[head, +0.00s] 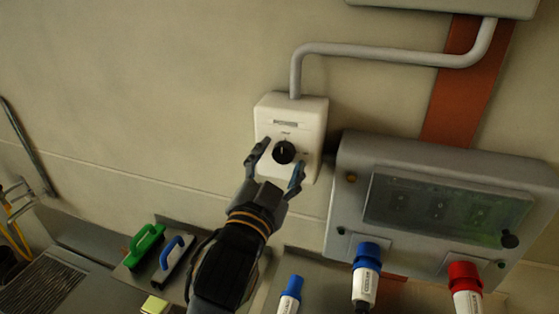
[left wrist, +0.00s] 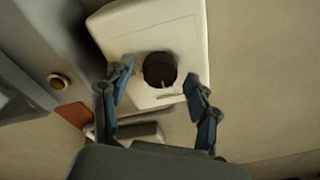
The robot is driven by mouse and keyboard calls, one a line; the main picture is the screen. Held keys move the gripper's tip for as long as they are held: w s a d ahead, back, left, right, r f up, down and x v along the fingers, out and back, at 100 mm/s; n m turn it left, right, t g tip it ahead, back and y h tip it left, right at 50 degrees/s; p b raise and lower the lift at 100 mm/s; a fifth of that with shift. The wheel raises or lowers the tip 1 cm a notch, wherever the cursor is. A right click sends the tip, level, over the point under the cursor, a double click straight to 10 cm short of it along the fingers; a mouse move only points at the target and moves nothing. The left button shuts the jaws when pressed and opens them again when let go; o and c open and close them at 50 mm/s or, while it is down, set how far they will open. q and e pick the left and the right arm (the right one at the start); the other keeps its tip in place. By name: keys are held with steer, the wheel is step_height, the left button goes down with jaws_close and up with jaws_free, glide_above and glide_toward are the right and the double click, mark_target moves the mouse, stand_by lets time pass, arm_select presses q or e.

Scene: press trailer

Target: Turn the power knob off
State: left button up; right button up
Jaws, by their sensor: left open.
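The power knob (head: 284,151) is a round black knob on the front of a white wall box (head: 292,107). In the left wrist view the knob (left wrist: 160,70) shows dark and round, with a small pale mark at its lower edge, on the white box (left wrist: 182,30). My left gripper (head: 276,160) is open in front of the box, with one finger on each side of the knob. In the left wrist view the open fingers (left wrist: 160,90) stand apart, with the knob between and slightly beyond them. I cannot tell whether they touch it. My right gripper is not in view.
A grey electrical panel (head: 345,210) with a dark window is to the right. Blue (head: 366,272) and red (head: 465,282) plugs hang below it. Green (head: 146,244) and blue-handled (head: 172,258) tools lie lower left. A grey conduit (head: 390,53) runs above the box.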

arm_select(q)
steer(key=shift+s, duration=0.1)
steer(key=v, duration=0.7)
steer(key=shift+s+f, duration=0.1)
steer(key=shift+f, duration=0.05)
